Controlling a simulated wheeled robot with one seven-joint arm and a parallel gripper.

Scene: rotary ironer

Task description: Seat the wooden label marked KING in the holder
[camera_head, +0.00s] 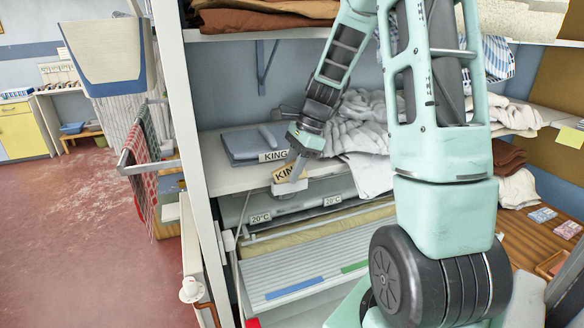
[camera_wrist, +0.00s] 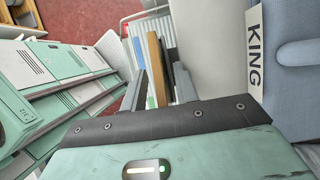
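The wooden label (camera_head: 290,172) is a small tan block with a pale face; its lettering shows as KIN, the rest covered at the right. It is tilted at the shelf's front edge. My gripper (camera_head: 299,160) reaches down from above and its fingers are shut on the label. In the wrist view the label shows edge-on as a tan strip (camera_wrist: 183,82) by the dark fingers. A pale holder (camera_head: 290,188) on the shelf edge lies just below the label; whether they touch is unclear. A KING sign (camera_head: 272,155) stands behind, by folded blue linen (camera_head: 250,144).
Crumpled white linen (camera_head: 362,125) lies on the shelf right of my gripper. Below are plates marked 20°C (camera_head: 260,218) and a slatted ironer panel (camera_head: 310,272). An upright post (camera_head: 185,110) bounds the shelf at left. The red floor (camera_head: 80,220) is clear.

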